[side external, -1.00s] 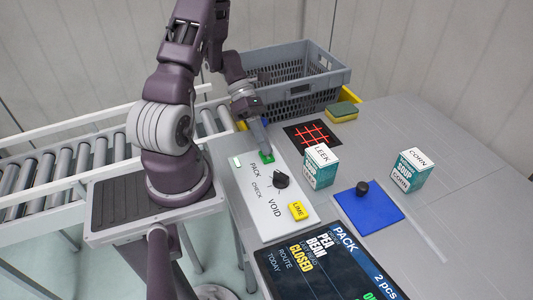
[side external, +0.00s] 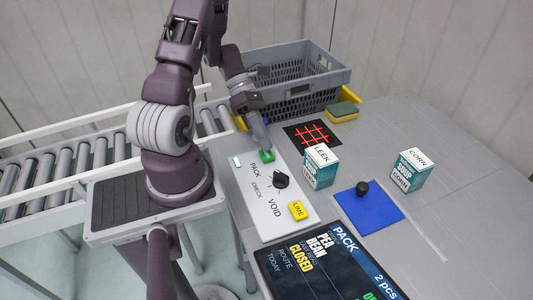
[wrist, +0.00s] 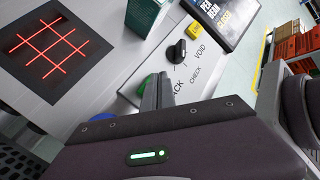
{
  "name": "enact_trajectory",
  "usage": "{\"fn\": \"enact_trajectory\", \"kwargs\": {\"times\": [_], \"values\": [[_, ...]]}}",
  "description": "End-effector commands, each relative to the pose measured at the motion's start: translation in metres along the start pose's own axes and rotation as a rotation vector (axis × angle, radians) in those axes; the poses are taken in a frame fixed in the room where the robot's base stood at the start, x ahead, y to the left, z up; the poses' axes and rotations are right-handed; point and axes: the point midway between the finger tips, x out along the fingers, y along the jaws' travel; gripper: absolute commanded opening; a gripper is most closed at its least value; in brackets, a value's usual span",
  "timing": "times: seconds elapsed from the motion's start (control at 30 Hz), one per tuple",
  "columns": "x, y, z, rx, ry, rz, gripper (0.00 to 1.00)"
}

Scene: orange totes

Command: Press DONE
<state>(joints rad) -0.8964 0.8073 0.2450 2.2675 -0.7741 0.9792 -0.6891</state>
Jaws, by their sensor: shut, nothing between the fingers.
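A green button (side external: 267,157) sits at the far end of the white control panel (side external: 263,222). No DONE lettering can be read on it. My gripper (side external: 266,149) is shut and empty, pointing down with its fingertips right at the button. I cannot tell whether they touch it. In the wrist view the closed fingers (wrist: 158,78) hide part of the green button (wrist: 143,86).
A LEEK box (side external: 320,168) stands right of the panel. A CORN box (side external: 409,172) and a blue mat (side external: 375,212) with a black knob lie farther right. A red-grid pad (side external: 311,134), a sponge (side external: 342,112) and a grey crate (side external: 340,78) are behind. A dark screen (side external: 318,262) is in front.

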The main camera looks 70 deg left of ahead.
Motion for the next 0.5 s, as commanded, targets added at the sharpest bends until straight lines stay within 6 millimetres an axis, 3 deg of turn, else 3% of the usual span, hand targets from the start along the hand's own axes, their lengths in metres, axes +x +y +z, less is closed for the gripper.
{"fn": "enact_trajectory", "kwargs": {"times": [0.17, 0.5], "values": [[-0.002, -0.001, 0.002, 0.001, 0.0, 0.001, 0.0], [-0.026, -0.018, 0.019, 0.002, 0.001, 0.003, 0.0]]}}
